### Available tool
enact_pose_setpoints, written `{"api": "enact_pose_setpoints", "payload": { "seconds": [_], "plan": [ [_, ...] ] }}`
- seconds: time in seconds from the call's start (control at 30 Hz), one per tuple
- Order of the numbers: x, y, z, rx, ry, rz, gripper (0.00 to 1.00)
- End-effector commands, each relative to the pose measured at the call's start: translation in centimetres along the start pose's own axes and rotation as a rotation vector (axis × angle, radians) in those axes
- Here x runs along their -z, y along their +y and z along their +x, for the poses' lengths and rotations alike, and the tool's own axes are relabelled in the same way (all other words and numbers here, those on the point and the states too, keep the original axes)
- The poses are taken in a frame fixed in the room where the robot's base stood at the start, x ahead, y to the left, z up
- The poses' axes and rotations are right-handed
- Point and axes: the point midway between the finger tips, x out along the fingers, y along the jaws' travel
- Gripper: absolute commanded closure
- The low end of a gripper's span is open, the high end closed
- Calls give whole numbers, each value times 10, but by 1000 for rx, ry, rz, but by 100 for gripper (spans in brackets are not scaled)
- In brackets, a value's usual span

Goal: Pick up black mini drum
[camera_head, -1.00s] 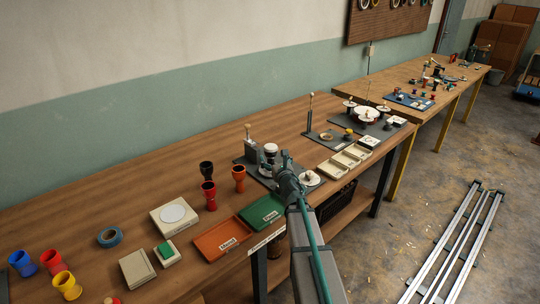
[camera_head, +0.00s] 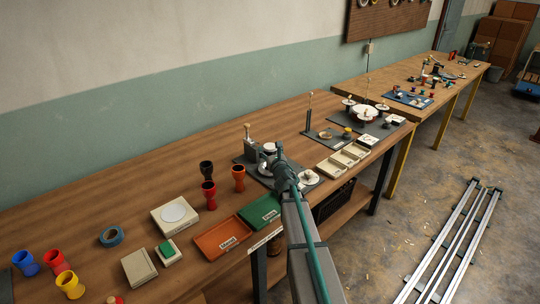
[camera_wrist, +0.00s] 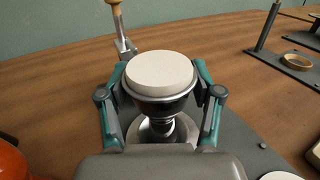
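A mini drum (camera_wrist: 160,74) with a cream-white head, a metallic rim and a dark body stands upright between my fingers in the wrist view. It rests over a round metal base (camera_wrist: 145,132). In the head view its white top (camera_head: 269,147) shows just beyond my gripper (camera_head: 274,158). My gripper's two teal-and-grey fingers (camera_wrist: 161,84) are spread wide, one on each side of the drum. Whether the fingertips touch it is hidden by the rim. A black goblet-shaped body (camera_head: 206,169) without a white head stands apart to the left.
A metal post with a wooden knob (camera_wrist: 118,22) rises just behind the drum. A red goblet (camera_head: 208,193) and an orange goblet (camera_head: 239,177) stand left of my gripper. Orange (camera_head: 220,239) and green (camera_head: 259,212) trays lie near the front edge. The bench's left middle is mostly clear.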

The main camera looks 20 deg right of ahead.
Motion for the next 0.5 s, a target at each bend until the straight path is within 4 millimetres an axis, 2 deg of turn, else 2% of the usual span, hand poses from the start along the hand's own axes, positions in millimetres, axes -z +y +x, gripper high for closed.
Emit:
{"api": "enact_pose_setpoints", "payload": {
  "seconds": [0.03, 0.2, 0.23, 0.5],
  "plan": [
    [0, 0, 0, 0, 0, 0, 50],
    [0, 0, 0, 0, 0, 0, 78],
    [0, 0, 0, 0, -1, 0, 81],
    [-2, 0, 0, 0, -1, 0, 81]
  ]
}}
